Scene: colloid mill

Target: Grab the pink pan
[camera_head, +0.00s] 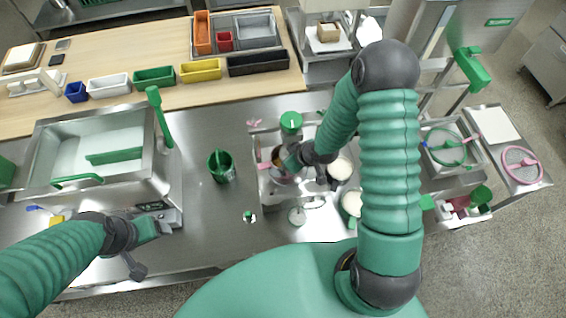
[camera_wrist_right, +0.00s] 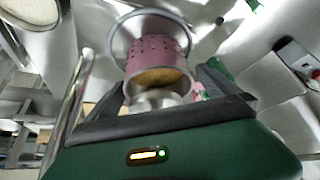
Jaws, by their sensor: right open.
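A round pan with a pink rim (camera_head: 521,165) lies on the steel surface at the far right in the head view, away from both grippers. In the right wrist view a pink perforated cylinder (camera_wrist_right: 157,48) with a steel rim lies just ahead of my right gripper (camera_wrist_right: 160,92). The fingers are open on either side of its near end, and I cannot tell whether they touch it. In the head view my right gripper (camera_head: 285,164) is over the steel machine, partly hidden by my arm. My left gripper (camera_head: 150,247) is open and empty in front of the sink.
A steel sink (camera_head: 160,180) with green tools stands at the left. A green cup (camera_head: 221,167) stands between the sink and the machine (camera_head: 262,180). Several coloured bins line the wooden counter (camera_head: 120,60) behind. Bare steel lies in front of the cup.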

